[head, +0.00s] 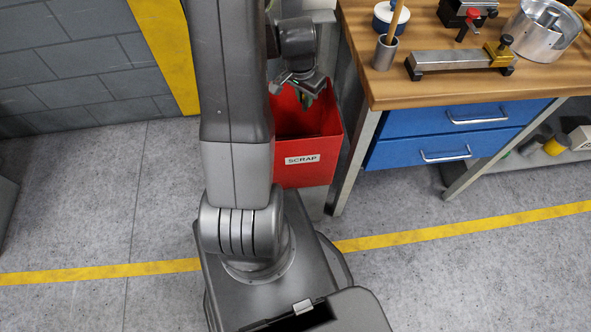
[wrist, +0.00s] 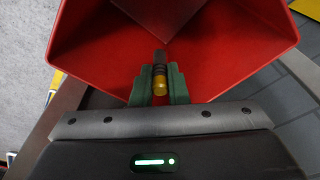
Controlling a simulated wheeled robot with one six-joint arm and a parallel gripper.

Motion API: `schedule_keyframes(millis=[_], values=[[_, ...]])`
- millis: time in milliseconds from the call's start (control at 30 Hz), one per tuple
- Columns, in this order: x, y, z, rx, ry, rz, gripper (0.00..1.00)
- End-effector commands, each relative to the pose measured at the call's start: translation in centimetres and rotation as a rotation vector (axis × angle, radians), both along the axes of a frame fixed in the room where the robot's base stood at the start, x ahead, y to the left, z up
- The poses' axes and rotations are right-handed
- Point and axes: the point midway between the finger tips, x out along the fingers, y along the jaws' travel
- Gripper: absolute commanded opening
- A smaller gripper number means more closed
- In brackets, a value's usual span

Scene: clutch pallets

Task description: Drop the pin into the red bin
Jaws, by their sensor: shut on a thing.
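The red bin (head: 318,170), with a label reading SCRAP, stands beside the workbench in the head view. Its red inner walls (wrist: 98,45) fill most of the wrist view. My gripper (head: 310,90) is over the bin's opening, pointing down. In the wrist view the green fingers of my gripper (wrist: 160,84) are shut on the pin (wrist: 160,76), a small piece with a brass-coloured near end and a dark far part. The pin is over the inside of the bin. In the head view I cannot make out the pin.
A wooden-topped workbench (head: 425,85) with blue drawers stands right of the bin. On it are a cup (head: 385,53) holding a stick, a metal fixture (head: 455,61) and a silver housing (head: 543,32). A grey block wall (head: 75,60) is at left. Open floor lies in front.

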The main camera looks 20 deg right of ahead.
Motion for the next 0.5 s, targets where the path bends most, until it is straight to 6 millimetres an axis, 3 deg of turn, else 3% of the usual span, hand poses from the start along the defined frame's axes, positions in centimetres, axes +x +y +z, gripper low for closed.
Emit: schedule_keyframes(millis=[300, 333, 400, 433, 500], values=[[0.02, 0.00, -0.37, 0.000, -0.001, 0.000, 0.00], [0.02, 0.00, -0.37, 0.000, -0.001, 0.000, 0.20], [0.02, 0.00, -0.36, 0.000, -0.001, 0.000, 0.33], [0.02, 0.00, -0.36, 0.000, -0.001, 0.000, 0.39], [0.02, 0.00, -0.36, 0.000, -0.001, 0.000, 0.39]])
